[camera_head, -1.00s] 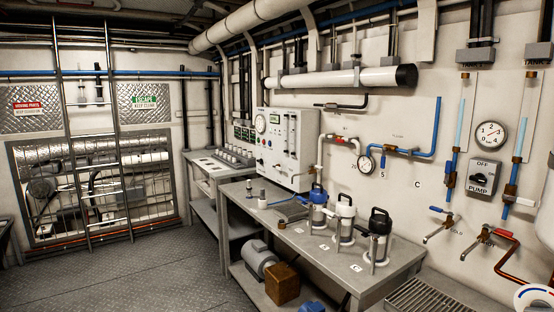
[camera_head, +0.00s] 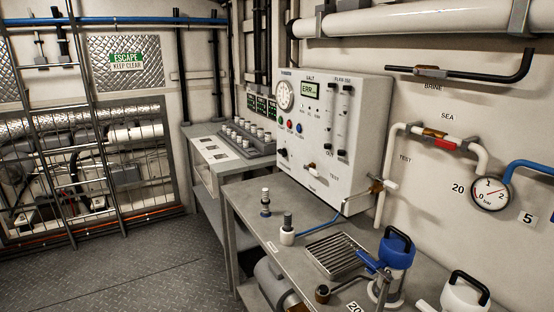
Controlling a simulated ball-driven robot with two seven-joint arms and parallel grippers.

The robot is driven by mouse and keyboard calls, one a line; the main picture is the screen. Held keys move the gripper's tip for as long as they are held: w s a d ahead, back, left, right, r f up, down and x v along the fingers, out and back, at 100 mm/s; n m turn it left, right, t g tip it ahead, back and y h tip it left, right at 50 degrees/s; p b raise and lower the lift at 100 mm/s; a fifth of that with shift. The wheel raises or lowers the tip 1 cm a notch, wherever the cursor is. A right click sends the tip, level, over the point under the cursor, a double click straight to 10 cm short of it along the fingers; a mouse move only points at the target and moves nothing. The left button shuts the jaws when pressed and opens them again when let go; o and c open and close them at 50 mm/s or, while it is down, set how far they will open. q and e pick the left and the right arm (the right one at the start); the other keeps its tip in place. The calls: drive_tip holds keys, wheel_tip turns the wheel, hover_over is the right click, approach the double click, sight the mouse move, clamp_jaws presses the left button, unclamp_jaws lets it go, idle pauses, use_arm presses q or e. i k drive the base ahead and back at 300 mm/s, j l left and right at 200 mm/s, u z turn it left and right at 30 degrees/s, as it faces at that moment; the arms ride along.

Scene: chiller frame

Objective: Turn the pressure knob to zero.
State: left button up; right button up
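Neither of my grippers is in view.
A pipe gauge (camera_head: 491,193) is on the right wall. A console (camera_head: 232,145) stands farther back. A ladder (camera_head: 96,130) stands at left. The metal floor (camera_head: 120,270) in front is clear.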

sight(283, 152)
drive_tip(key=i+j+z, duration=0.15)
drive_tip(key=z, duration=0.25)
drive_tip(key=i+j+z, duration=0.2)
drive_tip(key=z, duration=0.15)
drive_tip(key=i+j+z, duration=0.1)
drive_tip(key=j+z, duration=0.15)
drive_tip(key=z, duration=0.15)
drive_tip(key=i+j+z, duration=0.1)
drive_tip(key=j+z, duration=0.25)
drive_tip(key=l, duration=0.1)
